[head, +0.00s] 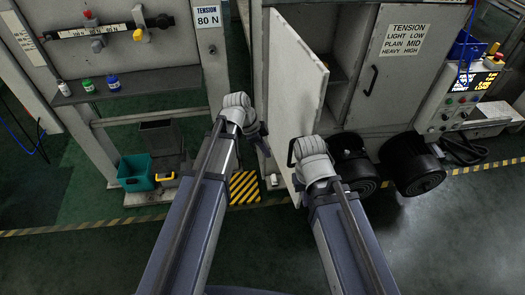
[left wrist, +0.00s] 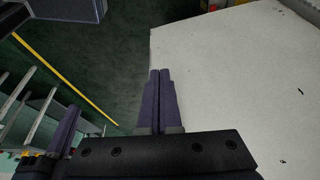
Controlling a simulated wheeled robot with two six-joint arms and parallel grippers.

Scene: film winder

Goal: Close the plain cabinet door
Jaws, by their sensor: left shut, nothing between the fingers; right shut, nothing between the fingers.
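The plain cabinet door (head: 296,85) is a pale panel that stands open, swung out toward me from the cabinet (head: 345,20). A black handle (head: 292,152) shows low at its near edge. My left gripper (head: 262,142) is shut and empty, just left of the door in the head view. In the left wrist view its fingers (left wrist: 160,73) are together in front of the broad pale door face (left wrist: 235,75); I cannot tell if they touch it. My right gripper (head: 315,165) is at the door's lower near edge, its fingers hidden behind its wrist.
A closed cabinet door labelled TENSION (head: 395,70) is to the right, with black rollers (head: 412,165) below. A control panel (head: 465,95) is at the far right. A teal bin (head: 136,172) and a striped block (head: 244,187) are on the floor. The floor at lower right is clear.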

